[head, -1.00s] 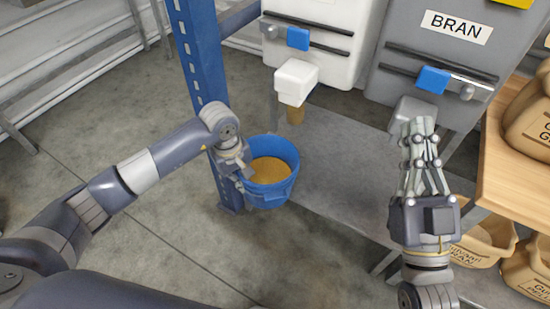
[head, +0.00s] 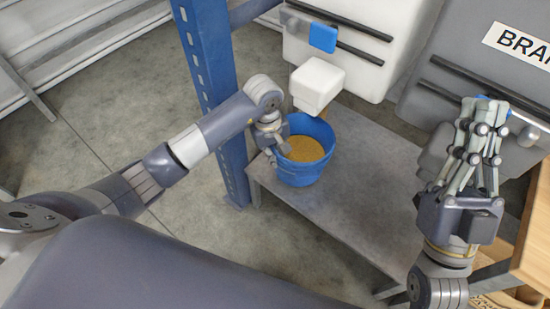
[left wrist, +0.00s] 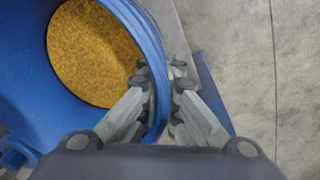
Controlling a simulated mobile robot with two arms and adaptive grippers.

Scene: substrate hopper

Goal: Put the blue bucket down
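The blue bucket (head: 300,177) hangs over or stands on the left part of the grey bench, upright or nearly so; I cannot tell whether its base touches the top. It holds yellow-brown grain (head: 306,149). My left gripper (head: 279,150) is at the bucket's left rim. In the left wrist view the fingers (left wrist: 165,95) are shut on the bucket wall, one inside and one outside; the blue wall (left wrist: 22,75) and the grain (left wrist: 92,50) show there. My right gripper (head: 484,112) is raised in front of the grey hopper, with nothing seen in it; its finger gap is unclear.
The grey bench (head: 340,215) is bare to the right and front of the bucket. A blue post (head: 208,75) stands close left. The white hopper's spout (head: 318,84) is just above and behind the bucket. The grey BRAN hopper (head: 450,60) is at right.

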